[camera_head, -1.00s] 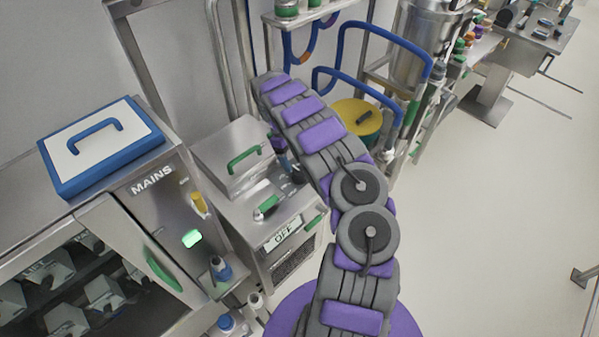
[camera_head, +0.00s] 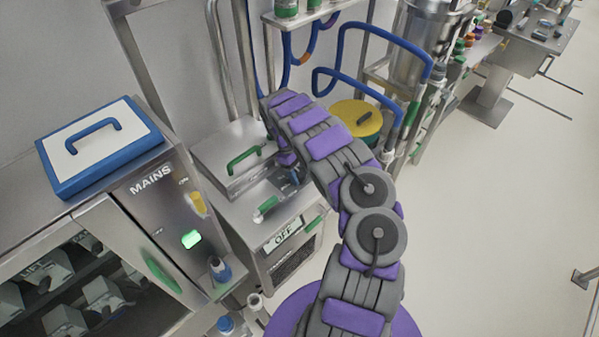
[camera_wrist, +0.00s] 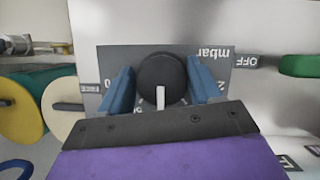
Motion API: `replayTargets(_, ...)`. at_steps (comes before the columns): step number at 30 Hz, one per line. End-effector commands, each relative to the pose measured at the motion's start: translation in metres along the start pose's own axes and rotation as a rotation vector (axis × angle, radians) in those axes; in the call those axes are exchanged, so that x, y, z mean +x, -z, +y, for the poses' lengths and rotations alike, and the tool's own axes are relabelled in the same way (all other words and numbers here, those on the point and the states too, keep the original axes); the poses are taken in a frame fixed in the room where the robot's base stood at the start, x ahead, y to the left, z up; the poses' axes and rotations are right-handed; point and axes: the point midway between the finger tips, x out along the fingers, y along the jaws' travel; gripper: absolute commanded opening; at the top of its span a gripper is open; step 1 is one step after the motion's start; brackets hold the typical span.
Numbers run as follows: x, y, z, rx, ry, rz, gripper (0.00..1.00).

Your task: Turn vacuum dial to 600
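The vacuum dial (camera_wrist: 161,73) is a round black knob on a grey plate (camera_wrist: 222,64) marked "mbar", upside down in the wrist view. Its white pointer (camera_wrist: 160,97) points down in that view. The scale is mostly hidden, so I cannot read the setting. My gripper (camera_wrist: 161,64) has one blue finger on each side of the knob, their tips close to its edges. I cannot tell whether they touch it. In the head view my arm reaches to the steel unit with the "OFF" label (camera_head: 283,233); the knob and fingertips cannot be made out there.
A green handle (camera_head: 244,160) is on the unit's lid, and a green-tipped lever (camera_head: 266,206) is at its front. The MAINS cabinet (camera_head: 150,205) stands left, with a blue-edged lid (camera_head: 100,142) on top. A yellow-lidded container (camera_head: 357,116) is behind my arm.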

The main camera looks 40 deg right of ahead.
Motion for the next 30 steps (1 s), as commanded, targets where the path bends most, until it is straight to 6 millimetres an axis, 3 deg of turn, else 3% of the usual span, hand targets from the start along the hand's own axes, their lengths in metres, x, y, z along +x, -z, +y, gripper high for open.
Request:
replayTargets(11, -0.0002, 0.0001, 0.0006, 0.0, -0.001, 0.0, 0.27)
replayTargets(20, -0.0006, 0.0006, 0.0007, 0.035, 0.014, 0.001, 0.27)
replayTargets(30, -0.0001, 0.0006, -0.0005, 0.241, 0.102, 0.0, 0.27)
